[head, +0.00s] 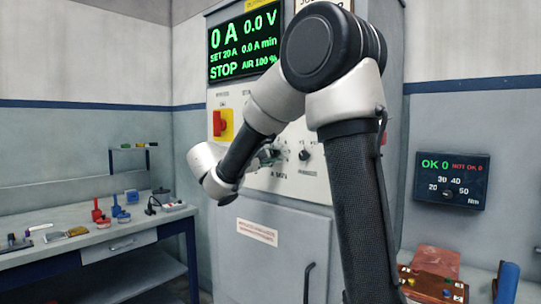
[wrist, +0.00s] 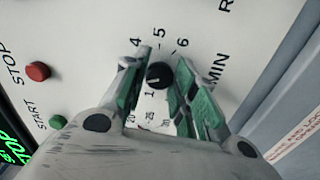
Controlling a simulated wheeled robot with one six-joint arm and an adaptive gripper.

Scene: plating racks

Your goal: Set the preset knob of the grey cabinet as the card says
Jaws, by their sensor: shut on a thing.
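The grey cabinet (head: 290,240) stands in the middle of the head view, with a white control panel. In the wrist view a small round black knob (wrist: 158,75) sits between the green-padded fingertips of my gripper (wrist: 160,83), which is shut on it. Numbers 4, 5 and 6 show around its far side. Its pointer direction is hard to tell. In the head view my gripper (head: 268,156) is at the panel, and its fingers hide this knob. A card (head: 316,5) at the top of the cabinet is mostly hidden by my arm, and its setting is unreadable.
Another black knob (head: 304,155) is right of my gripper. A red-yellow switch (head: 223,124) is up left. The green display (head: 243,43) reads 0 A, SET 20 A, STOP. Red (wrist: 37,71) and green (wrist: 58,122) buttons show in the wrist view. A workbench (head: 110,240) stands left.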

